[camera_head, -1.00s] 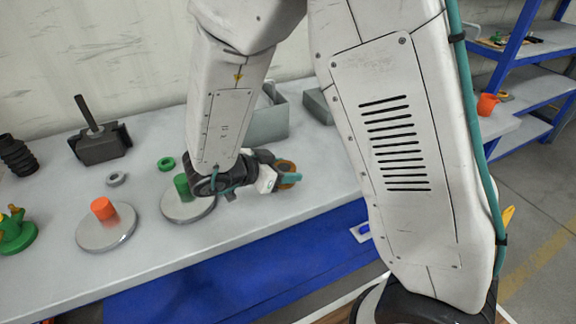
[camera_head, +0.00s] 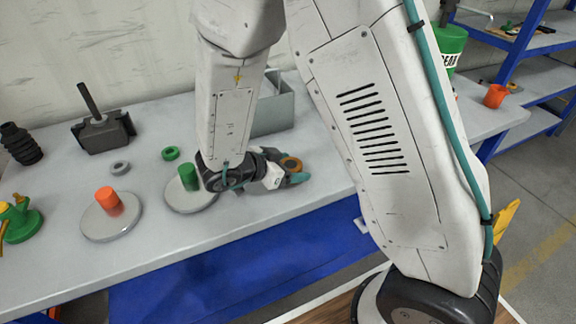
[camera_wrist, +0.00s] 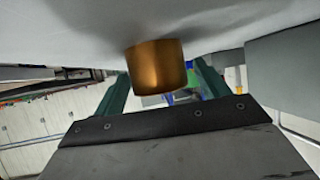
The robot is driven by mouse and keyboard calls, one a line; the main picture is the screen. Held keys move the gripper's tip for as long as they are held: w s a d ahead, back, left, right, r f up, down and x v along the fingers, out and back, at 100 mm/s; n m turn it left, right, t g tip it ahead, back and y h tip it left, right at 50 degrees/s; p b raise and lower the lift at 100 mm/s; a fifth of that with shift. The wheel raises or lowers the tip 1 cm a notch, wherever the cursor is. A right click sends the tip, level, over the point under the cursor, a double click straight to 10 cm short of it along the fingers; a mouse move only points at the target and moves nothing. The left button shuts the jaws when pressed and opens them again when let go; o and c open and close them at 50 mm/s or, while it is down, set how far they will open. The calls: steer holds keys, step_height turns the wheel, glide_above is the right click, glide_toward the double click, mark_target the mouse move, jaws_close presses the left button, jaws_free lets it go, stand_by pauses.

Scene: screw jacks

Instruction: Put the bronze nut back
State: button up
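The bronze nut (camera_head: 291,164) is a brown-orange ring on the table at the front of my gripper in the head view. In the wrist view the bronze nut (camera_wrist: 158,68) is a short cylinder close to the table surface, between my two teal fingers. My gripper (camera_head: 293,173) is low over the table. Its fingers (camera_wrist: 162,72) stand apart on either side of the nut, with a narrow gap on the right; contact on the left is unclear. A green spindle (camera_head: 188,176) and an orange spindle (camera_head: 109,201) stand on round grey bases to the left.
A green ring (camera_head: 171,154) and a grey ring (camera_head: 120,168) lie behind the bases. A dark vise-like block (camera_head: 104,133), a grey box (camera_head: 276,113) and a green object with yellow parts (camera_head: 22,225) stand on the table (camera_head: 150,263). Blue shelves (camera_head: 540,70) stand right.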

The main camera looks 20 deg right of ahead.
steer(key=shift+r, duration=0.15)
steer(key=v, duration=1.2)
steer(key=shift+w, duration=0.15)
